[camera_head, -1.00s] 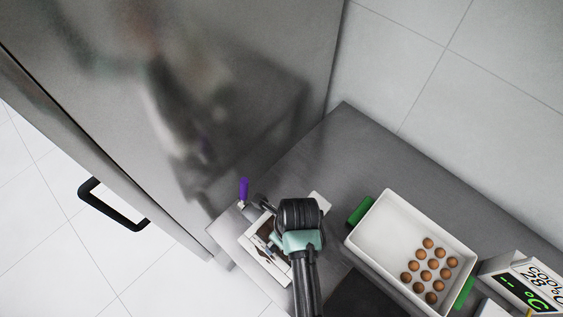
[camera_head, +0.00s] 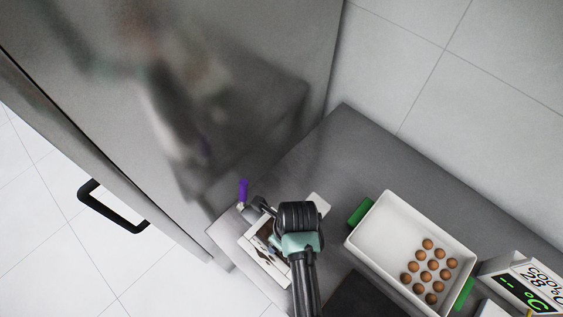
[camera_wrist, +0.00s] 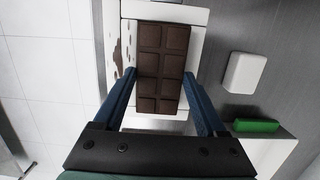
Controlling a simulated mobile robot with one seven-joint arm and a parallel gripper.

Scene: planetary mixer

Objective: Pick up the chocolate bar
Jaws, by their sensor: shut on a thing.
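The chocolate bar (camera_wrist: 162,65) is dark brown with raised squares and shows between my fingers in the wrist view. My gripper (camera_wrist: 160,80) is shut on it, with one blue finger at each long side. Below and around the bar is a white box with brown-smudged walls (camera_wrist: 114,48). The box also shows in the head view (camera_head: 277,276), where my arm covers much of it and hides most of the bar. I cannot tell whether the bar is clear of the box floor.
A small white block (camera_wrist: 244,72) lies beside the box. A purple-handled tool (camera_head: 243,190) is at the table's left end. A steel cabinet (camera_head: 200,90) rises behind.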

